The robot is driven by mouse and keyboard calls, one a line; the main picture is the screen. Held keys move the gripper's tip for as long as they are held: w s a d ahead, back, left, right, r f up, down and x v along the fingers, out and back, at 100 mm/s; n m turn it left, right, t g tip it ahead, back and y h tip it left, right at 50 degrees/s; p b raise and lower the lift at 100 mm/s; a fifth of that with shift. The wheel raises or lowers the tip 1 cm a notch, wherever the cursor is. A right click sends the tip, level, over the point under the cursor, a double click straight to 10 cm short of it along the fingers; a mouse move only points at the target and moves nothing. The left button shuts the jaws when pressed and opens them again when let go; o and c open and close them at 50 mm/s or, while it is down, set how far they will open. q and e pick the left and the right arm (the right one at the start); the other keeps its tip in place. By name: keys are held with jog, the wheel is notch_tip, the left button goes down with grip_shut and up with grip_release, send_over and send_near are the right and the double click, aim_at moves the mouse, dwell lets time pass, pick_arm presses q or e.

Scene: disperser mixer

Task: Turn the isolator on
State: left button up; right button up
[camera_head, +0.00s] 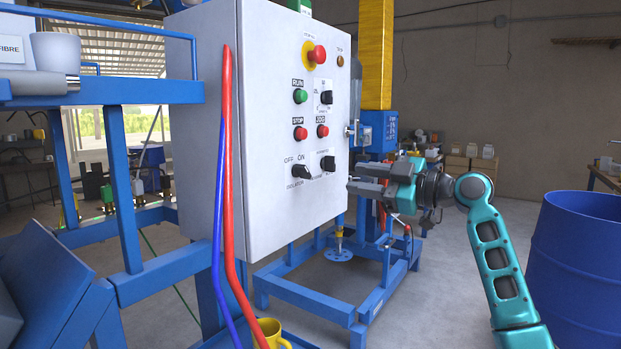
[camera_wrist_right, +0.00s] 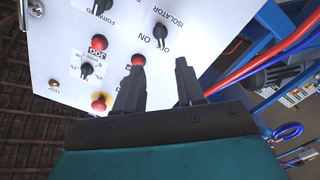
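The isolator switch (camera_head: 302,171) is a black rotary knob low on the front of the grey control cabinet (camera_head: 225,150), under OFF and ON labels. It also shows in the right wrist view (camera_wrist_right: 160,32), beyond the fingertips. My right gripper (camera_head: 352,175) is to the right of the cabinet front, apart from the knob. In the wrist view its two dark fingers (camera_wrist_right: 157,64) stand apart with nothing between them. My left gripper is not in view.
A second black knob (camera_head: 327,163) sits right of the isolator. Green RUN (camera_head: 300,96), red STOP (camera_head: 300,133) and red JOG (camera_head: 322,131) buttons and a red emergency stop (camera_head: 317,54) are above. Red and blue hoses (camera_head: 228,200) run along the cabinet's left. A blue drum (camera_head: 575,260) stands right.

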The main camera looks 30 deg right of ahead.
aim_at(307, 171)
jog(key=p+x, duration=0.2)
jog(key=x, duration=1)
jog(key=shift+w+a+p, duration=0.25)
jog(key=shift+w+p, duration=0.05)
jog(key=shift+c, duration=0.4)
grip_shut()
